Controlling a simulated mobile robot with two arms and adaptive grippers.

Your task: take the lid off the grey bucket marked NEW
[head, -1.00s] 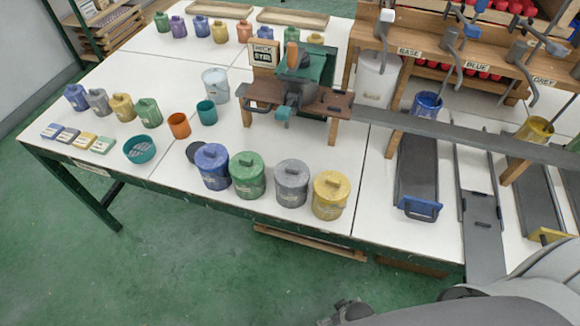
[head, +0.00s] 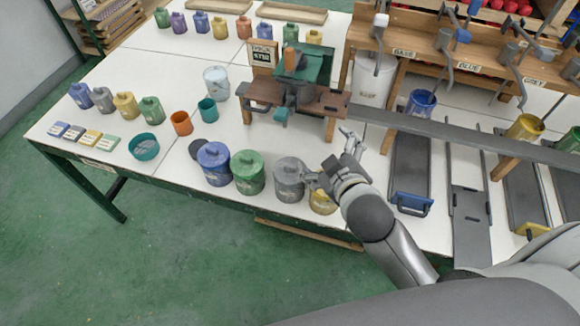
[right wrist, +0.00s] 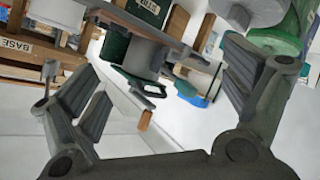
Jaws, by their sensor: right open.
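The grey bucket (head: 289,184) stands in the front row on the white table, its grey lid (head: 291,165) on top. Its label is too small to read. My right gripper (head: 328,155) is open and empty, just to the right of the grey bucket, above the yellow bucket. One finger reaches close to the grey bucket's right side; I cannot tell if it touches. The right wrist view also shows the two spread fingers of my right gripper (right wrist: 145,65) with nothing held between them. My left gripper is not in view.
The green bucket (head: 248,176) and blue bucket (head: 213,166) stand left of the grey one. The yellow bucket (head: 321,204) is partly hidden by my right gripper. A wooden stand (head: 262,92) with a clamp-like device is behind. Long rails and trays fill the right.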

